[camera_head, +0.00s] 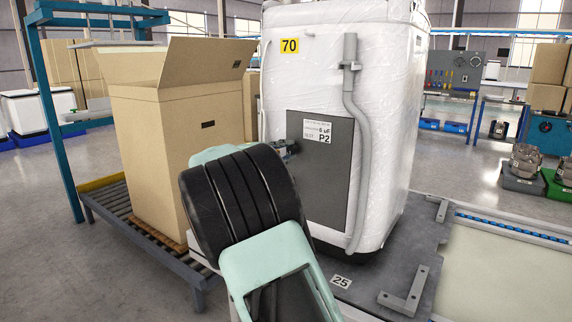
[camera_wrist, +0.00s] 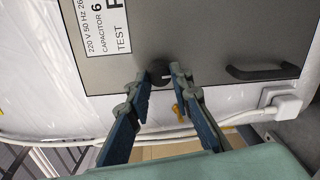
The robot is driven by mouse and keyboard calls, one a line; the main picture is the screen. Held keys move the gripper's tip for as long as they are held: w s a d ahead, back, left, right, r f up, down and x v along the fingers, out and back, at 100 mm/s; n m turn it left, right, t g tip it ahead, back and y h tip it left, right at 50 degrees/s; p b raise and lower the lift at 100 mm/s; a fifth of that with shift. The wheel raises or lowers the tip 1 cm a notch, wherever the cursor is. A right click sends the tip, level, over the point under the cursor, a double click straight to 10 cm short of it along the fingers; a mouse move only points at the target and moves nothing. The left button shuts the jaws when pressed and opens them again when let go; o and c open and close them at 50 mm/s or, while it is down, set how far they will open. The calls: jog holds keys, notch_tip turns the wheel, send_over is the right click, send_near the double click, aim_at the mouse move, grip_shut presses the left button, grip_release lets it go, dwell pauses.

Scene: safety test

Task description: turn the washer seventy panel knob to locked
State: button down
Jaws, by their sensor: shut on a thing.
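The washer marked 70 (camera_head: 385,110) is a white, film-wrapped cabinet with a dark grey panel (camera_head: 322,180) on its side. The panel also fills the upper part of the wrist view (camera_wrist: 210,40). A small black knob (camera_wrist: 160,71) sits near the panel's edge, between the fingertips of my gripper (camera_wrist: 158,76). My gripper is shut on the knob, one finger on each side. In the head view, my gripper (camera_head: 287,148) is at the panel's left edge, and my arm hides part of the washer. The knob's pointer and any lock markings cannot be made out.
A black handle (camera_wrist: 262,73) is on the panel beside the knob. A grey hose (camera_head: 356,110) runs down the washer. An open cardboard box (camera_head: 150,150) stands close on the left. A bracket (camera_head: 405,295) lies on the grey platform at the front right.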

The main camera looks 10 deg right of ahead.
jog(key=shift+m+b, duration=0.3)
jog(key=shift+b, duration=0.1)
jog(key=c, duration=1.7)
grip_release()
jog(key=shift+s+a, duration=0.1)
jog(key=v, duration=1.1)
jog(key=shift+s+a, duration=0.25)
jog(key=shift+a, duration=0.05)
